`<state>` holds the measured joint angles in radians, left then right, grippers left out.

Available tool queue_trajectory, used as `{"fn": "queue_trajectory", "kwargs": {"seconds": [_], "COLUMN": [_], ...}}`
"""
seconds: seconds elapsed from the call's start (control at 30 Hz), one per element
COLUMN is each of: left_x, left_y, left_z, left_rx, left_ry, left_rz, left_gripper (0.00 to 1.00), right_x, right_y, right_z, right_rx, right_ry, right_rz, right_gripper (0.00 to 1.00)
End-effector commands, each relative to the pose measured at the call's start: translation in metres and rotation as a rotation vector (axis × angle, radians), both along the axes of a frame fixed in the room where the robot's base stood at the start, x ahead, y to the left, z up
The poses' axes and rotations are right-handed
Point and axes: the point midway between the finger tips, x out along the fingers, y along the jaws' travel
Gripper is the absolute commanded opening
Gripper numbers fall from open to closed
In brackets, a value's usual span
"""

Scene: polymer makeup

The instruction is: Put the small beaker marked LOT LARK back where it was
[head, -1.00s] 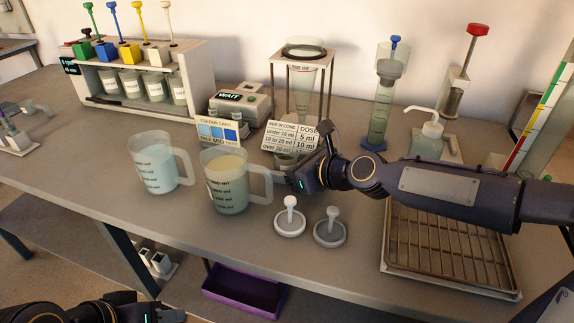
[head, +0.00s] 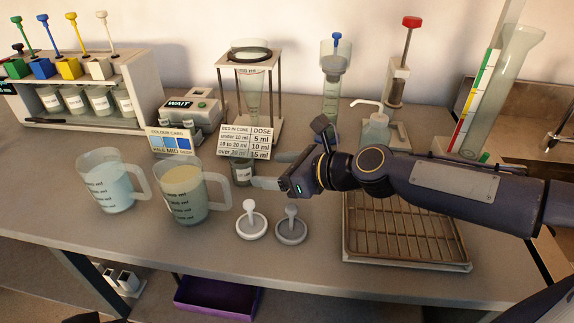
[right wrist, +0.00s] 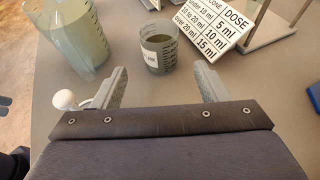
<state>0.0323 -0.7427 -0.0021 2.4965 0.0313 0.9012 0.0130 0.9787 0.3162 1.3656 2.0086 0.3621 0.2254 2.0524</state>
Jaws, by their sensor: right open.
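The small beaker (head: 243,173) is a clear cup with dark contents and a pale label. It stands upright on the bench, its top partly hidden by the dose card in the head view. In the right wrist view the beaker (right wrist: 159,50) sits just beyond the fingertips, and only the end of its label shows. My right gripper (head: 270,170) is open and empty to the right of the beaker. Its two spread fingers also show in the right wrist view (right wrist: 162,70), with the beaker clear of both. My left gripper is not visible.
Two large jugs, one bluish (head: 107,180) and one with a tan top (head: 184,195), stand left of the beaker. The dose card (head: 246,142) and cone stand (head: 248,65) are behind. Two stoppers (head: 251,222) lie in front. A wire rack tray (head: 405,230) is at right.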

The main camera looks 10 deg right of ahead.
Motion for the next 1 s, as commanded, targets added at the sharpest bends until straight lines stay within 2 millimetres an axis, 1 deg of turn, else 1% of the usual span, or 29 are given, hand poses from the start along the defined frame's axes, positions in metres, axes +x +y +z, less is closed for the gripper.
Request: {"fn": "queue_trajectory", "kwargs": {"seconds": [0.03,0.27,0.5,0.87,0.93,1.0], "left_x": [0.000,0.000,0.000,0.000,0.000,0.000], "left_y": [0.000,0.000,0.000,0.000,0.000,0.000], "left_z": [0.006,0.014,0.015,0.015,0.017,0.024], "left_rx": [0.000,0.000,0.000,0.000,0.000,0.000], "left_ry": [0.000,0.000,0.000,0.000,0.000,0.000], "left_rz": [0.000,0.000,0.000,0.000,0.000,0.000], "left_gripper": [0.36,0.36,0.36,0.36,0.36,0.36], "right_x": [-0.002,-0.013,-0.017,-0.017,-0.017,-0.016], "right_y": [-0.006,-0.017,-0.020,-0.020,-0.020,-0.020], "right_z": [0.004,0.010,0.011,0.011,0.013,0.020], "right_rx": [0.002,0.001,0.001,0.000,0.000,0.000], "right_ry": [0.004,0.003,0.001,0.000,0.000,0.000], "right_rz": [-0.006,-0.004,0.000,0.000,0.000,0.000], "right_gripper": [0.68,0.68,0.68,0.68,0.68,0.68]}}
